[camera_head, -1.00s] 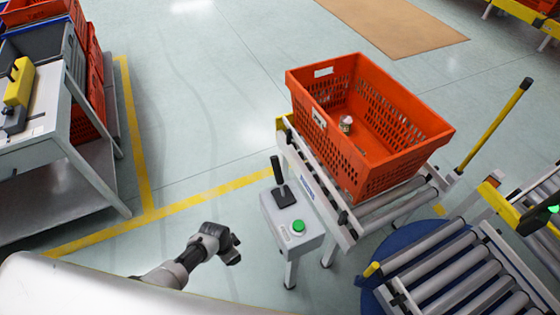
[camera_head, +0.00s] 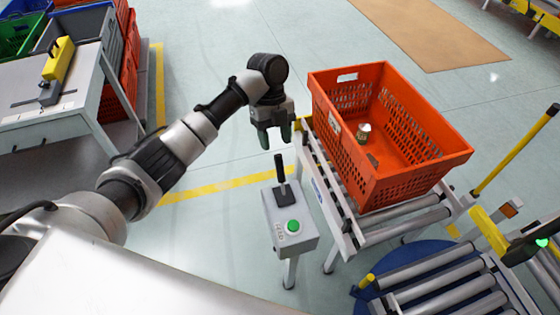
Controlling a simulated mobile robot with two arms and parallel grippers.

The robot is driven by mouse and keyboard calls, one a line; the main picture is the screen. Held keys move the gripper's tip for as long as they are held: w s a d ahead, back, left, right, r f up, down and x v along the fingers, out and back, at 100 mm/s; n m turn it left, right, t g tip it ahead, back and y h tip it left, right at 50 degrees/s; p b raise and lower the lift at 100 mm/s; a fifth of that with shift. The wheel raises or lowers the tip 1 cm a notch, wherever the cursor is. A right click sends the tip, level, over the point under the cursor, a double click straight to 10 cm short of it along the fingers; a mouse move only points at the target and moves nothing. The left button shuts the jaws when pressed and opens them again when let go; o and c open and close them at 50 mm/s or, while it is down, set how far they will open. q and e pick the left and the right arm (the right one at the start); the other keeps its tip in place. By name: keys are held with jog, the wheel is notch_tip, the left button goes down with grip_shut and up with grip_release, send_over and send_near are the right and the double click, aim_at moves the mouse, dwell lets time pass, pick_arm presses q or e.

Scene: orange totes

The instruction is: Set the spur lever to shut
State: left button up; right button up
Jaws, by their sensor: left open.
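The black lever (camera_head: 281,172) stands up from a black plate on a grey control box (camera_head: 289,226), which also has a green button (camera_head: 292,226). The box is on a post beside the roller conveyor. My left gripper (camera_head: 275,142) is open and empty, fingers pointing down, just above the lever's top in the picture. I cannot tell the gap between fingers and lever. The lever leans slightly away from the button. The box's label is too small to read.
An orange tote (camera_head: 392,135) with a small can (camera_head: 363,133) inside sits on the roller conveyor (camera_head: 405,222) right of the box. A yellow-black pole (camera_head: 515,150) stands at the right. A grey table (camera_head: 70,105) with stacked totes stands at the left.

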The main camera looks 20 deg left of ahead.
aim_at(279, 163)
pick_arm(q)
jog(key=x, duration=0.2)
jog(key=p+x, duration=0.1)
jog(key=x, duration=0.2)
jog(key=shift+s+d+f, duration=0.2)
jog(key=shift+d, duration=0.1)
jog(key=shift+s+f, duration=0.1)
jog(key=shift+f, duration=0.55)
pick_arm(e)
jog(key=shift+w+a+r, duration=0.1)
jog(key=shift+a+r, duration=0.15)
jog(key=shift+r, duration=0.25)
jog(key=shift+w+a+r, duration=0.1)
jog(key=shift+a+r, duration=0.1)
jog(key=shift+r, duration=0.25)
pick_arm(q)
grip_shut()
